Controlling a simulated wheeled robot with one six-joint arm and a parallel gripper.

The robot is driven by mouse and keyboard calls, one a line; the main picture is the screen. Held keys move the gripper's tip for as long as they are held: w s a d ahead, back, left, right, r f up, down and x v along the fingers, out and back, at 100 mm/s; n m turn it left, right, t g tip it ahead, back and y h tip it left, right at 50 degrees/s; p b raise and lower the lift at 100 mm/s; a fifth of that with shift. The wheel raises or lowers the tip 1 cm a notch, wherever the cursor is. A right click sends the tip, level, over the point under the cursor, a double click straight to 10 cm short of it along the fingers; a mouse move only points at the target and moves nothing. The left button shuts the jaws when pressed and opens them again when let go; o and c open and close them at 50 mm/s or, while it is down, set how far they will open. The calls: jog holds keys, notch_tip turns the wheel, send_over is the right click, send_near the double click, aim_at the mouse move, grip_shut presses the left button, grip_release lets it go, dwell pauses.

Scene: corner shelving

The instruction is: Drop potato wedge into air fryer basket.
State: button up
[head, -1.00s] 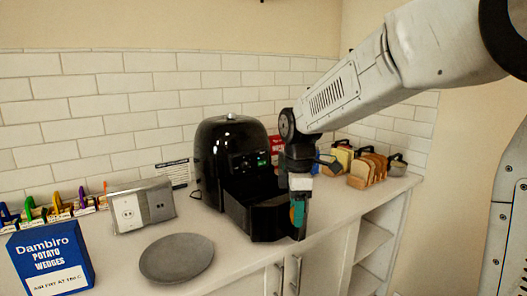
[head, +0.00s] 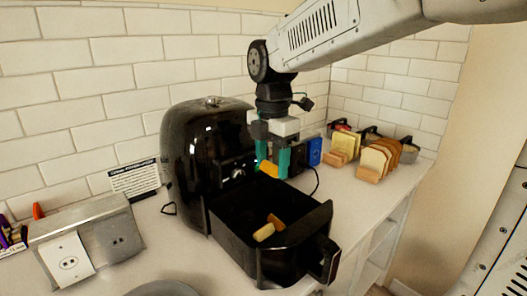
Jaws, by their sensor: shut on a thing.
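The black air fryer (head: 208,150) stands on the counter with its basket (head: 298,258) pulled out, handle (head: 330,262) toward the front right. Inside the basket lie a pale potato wedge (head: 264,232) and a browner one (head: 277,222). My gripper (head: 272,170) has green-tipped fingers pointing down and is shut on a yellow-orange potato wedge (head: 268,169). It holds the wedge above the back part of the open basket, near the fryer's front. The wedge is partly hidden by the fingers.
A metal outlet box (head: 88,232) and the rim of a grey plate (head: 160,289) are at left. A sign (head: 135,180) leans on the wall. Bread slices in a rack (head: 385,160) and a blue box (head: 314,152) stand to the right. The counter's front edge is close to the basket.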

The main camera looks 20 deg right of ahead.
jog(key=shift+f, duration=2.9)
jog(key=o, duration=1)
jog(key=shift+o, duration=0.2)
jog(key=shift+r, duration=0.1)
notch_tip(320, 180, up, 8)
jog(key=shift+f, duration=0.2)
